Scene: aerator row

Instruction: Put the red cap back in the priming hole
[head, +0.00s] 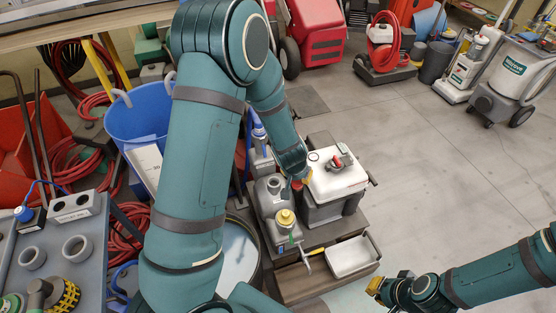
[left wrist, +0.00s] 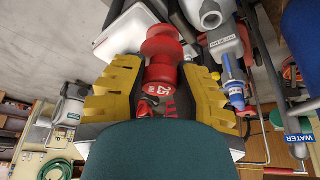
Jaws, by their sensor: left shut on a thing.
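My left gripper (head: 298,182) is between the grey pump body and the white-topped box. In the left wrist view its yellow fingers (left wrist: 158,95) are shut on the red cap (left wrist: 163,72), a flanged plug with markings. In the head view the cap is mostly hidden by the gripper. The grey pump (head: 268,203) stands on the cart, with a round opening on top (head: 274,183) and a yellow cap (head: 285,217) nearer me. A grey open neck (left wrist: 211,18) shows beside the red cap in the left wrist view, apart from it. My right gripper (head: 377,285) is low at right, away from the cart.
The white-topped box (head: 338,178) carries a red-and-grey fitting (head: 342,161). A white tray (head: 352,258) is at the cart's front right. A blue-topped bottle (head: 259,140) stands behind the pump. A blue bucket (head: 138,112) is at left.

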